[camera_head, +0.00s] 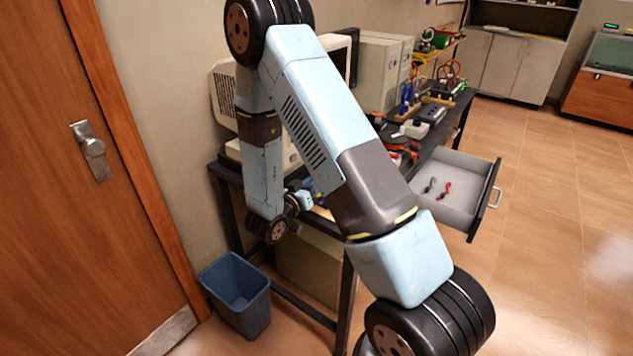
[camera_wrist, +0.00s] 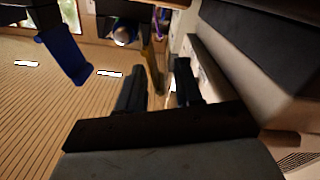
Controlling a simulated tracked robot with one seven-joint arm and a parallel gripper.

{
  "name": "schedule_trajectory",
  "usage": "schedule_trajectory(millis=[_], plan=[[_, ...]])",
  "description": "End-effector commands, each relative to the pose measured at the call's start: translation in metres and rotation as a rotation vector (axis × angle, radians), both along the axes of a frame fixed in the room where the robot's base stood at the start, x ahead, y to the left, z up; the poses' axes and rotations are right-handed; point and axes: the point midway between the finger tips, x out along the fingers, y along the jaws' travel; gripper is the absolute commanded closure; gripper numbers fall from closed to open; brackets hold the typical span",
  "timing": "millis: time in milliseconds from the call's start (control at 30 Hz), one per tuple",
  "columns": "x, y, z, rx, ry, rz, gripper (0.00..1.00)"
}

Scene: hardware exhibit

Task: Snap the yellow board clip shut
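I cannot make out the yellow board clip for certain in either view. In the wrist view, the two dark fingers of my gripper (camera_wrist: 161,67) stand apart with a gap between them. A narrow yellowish-brown strip (camera_wrist: 152,68) shows through that gap. It is too dark and blurred to tell what it is, or whether a finger touches it. In the head view, my arm reaches down over the near end of the dark workbench (camera_head: 226,173). My forearm hides most of the gripper and the bench top there.
An open drawer (camera_head: 468,165) juts out to the right, holding small red and dark items. Beige computers (camera_head: 378,72) and coloured tools crowd the bench. A blue bin (camera_head: 237,292) stands by the wooden door (camera_head: 75,220). In the wrist view, a blue object (camera_wrist: 66,55) shows at left. Right floor is clear.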

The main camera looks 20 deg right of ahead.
Motion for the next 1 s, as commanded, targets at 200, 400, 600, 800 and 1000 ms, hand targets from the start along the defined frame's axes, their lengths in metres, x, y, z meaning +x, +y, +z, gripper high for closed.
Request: schedule_trajectory(millis=[200,400,600,800,1000], plan=[[0.009,-0.013,0.0,0.001,0.0,0.0,0.65],[0.011,-0.015,0.0,0.0,0.0,0.001,0.65],[0.011,-0.015,0.0,0.0,0.0,0.001,0.72],[0.011,-0.015,0.0,0.0,0.0,0.001,0.91],[0.011,-0.014,0.0,0.001,0.0,0.002,1.0]])
